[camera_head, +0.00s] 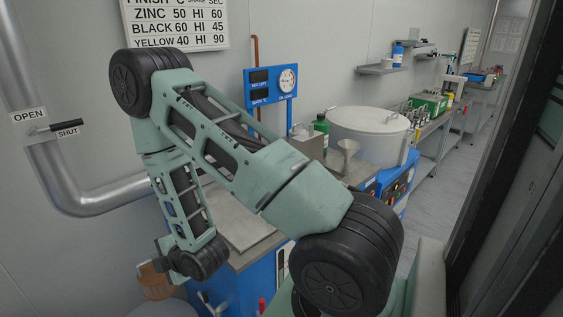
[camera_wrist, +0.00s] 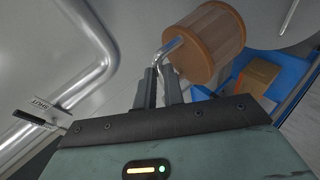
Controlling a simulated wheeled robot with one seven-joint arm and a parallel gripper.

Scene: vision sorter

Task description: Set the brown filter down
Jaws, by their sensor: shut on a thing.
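The brown filter (camera_wrist: 208,45) is a ribbed cylinder with a bent metal stem, at the top of the wrist view. My gripper (camera_wrist: 160,75) is shut on the filter, its two dark fingers at the stem. In the head view the filter (camera_head: 153,283) hangs tilted at the lower left, beneath my wrist. A pale round surface (camera_head: 165,309) shows below it, cut off by the frame edge. I cannot tell whether the filter touches it. The fingers are mostly hidden in the head view.
A large pipe with an open/shut valve lever (camera_head: 67,127) is on the left wall. The blue bench (camera_head: 252,288) stands right of the filter, with a bare metal top (camera_head: 237,222). A white tank (camera_head: 366,133) and funnel (camera_head: 347,153) stand behind. A brown box (camera_wrist: 262,73) sits inside a blue recess.

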